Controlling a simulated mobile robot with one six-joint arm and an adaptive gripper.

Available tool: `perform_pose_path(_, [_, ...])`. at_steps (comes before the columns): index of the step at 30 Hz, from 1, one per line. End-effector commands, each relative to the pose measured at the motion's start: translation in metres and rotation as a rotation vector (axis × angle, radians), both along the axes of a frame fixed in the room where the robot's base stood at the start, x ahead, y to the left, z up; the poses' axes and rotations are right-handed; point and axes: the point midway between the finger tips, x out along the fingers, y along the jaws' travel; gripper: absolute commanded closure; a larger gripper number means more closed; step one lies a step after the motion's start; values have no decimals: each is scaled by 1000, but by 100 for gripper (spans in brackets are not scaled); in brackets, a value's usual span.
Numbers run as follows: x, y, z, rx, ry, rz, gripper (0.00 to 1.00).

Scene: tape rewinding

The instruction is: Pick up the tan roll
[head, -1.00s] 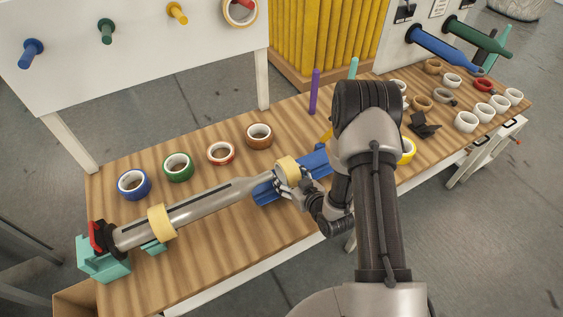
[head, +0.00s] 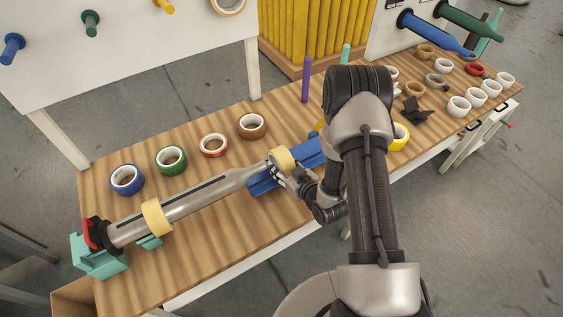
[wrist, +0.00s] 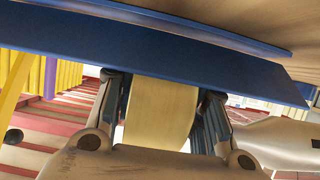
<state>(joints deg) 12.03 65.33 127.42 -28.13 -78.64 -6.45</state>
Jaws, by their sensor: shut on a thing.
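A tan roll (head: 281,160) is at the right tip of the grey shaft (head: 195,200). I cannot tell whether it is around the tip or just beside it. My gripper (head: 278,172) is shut on this roll from the front right. In the wrist view the roll (wrist: 160,112) sits between the two fingers of my gripper (wrist: 162,105), below a blue bar (wrist: 150,48). A second tan roll (head: 152,217) is around the shaft near its left end.
A blue rail (head: 262,184) lies beside the held roll. Blue (head: 127,180), green (head: 171,160), red (head: 213,145) and brown (head: 252,126) rolls lie in a row behind the shaft. A purple peg (head: 306,80) stands further back. Several rolls crowd the right end.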

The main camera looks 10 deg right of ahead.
Motion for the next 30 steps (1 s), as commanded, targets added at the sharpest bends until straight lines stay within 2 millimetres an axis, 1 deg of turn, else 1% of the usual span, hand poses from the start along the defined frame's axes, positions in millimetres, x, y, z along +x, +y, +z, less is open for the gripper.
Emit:
perform_pose_path(1, [0,0,0,0,-1,0,81])
perform_pose_path(4, [0,0,0,0,-1,0,88])
perform_pose_path(5, [1,0,1,0,-2,0,89])
perform_pose_path(12, [1,0,2,0,-2,0,89])
perform_pose_path(17, [1,0,12,-1,-4,1,89])
perform_pose_path(20, [1,0,26,-1,-4,1,89])
perform_pose_path(23, [1,0,45,0,-5,1,89])
perform_pose_path(26, [1,0,67,0,-6,1,89])
perform_pose_path(30, [1,0,103,-2,-8,1,89])
